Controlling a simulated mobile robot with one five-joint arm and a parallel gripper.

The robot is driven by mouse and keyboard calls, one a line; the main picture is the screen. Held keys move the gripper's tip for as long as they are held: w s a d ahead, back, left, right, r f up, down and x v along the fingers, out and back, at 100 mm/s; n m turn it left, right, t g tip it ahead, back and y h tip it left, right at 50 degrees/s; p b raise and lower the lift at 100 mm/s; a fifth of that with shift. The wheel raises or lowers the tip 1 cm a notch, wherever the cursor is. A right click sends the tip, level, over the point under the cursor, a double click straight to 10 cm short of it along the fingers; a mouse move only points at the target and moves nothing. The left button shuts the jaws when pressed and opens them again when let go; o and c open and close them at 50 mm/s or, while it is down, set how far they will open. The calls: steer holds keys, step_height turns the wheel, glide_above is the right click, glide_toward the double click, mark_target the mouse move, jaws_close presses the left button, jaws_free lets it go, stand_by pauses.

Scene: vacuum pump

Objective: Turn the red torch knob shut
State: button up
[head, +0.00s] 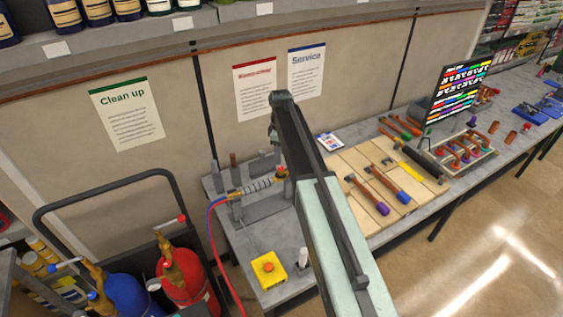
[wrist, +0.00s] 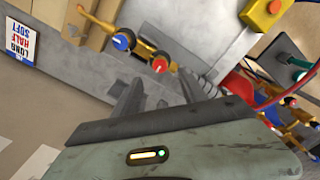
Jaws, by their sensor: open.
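The red torch knob (wrist: 160,65) is a small round red cap with a pale mark, on a brass fitting of the torch. It also shows in the head view (head: 282,169) at the right end of the torch (head: 257,186). A blue knob (wrist: 122,40) sits beside it on another brass branch. My gripper (wrist: 158,88) is open and empty in the wrist view, its two grey fingers pointing toward the red knob. The knob appears beyond the fingertips, with a gap that I cannot measure. In the head view my arm hides the fingers.
Hoses (head: 213,232) hang from the torch toward red (head: 183,275) and blue (head: 125,295) cylinders. A board with tools (head: 355,165) lies to the right; a printed card (head: 330,142) lies behind it.

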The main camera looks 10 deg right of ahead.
mark_target(281, 168)
step_height(281, 168, down, 8)
steer(key=b, duration=0.7)
steer(key=shift+b, duration=0.35)
steer(key=shift+r, duration=0.1)
jaws_close()
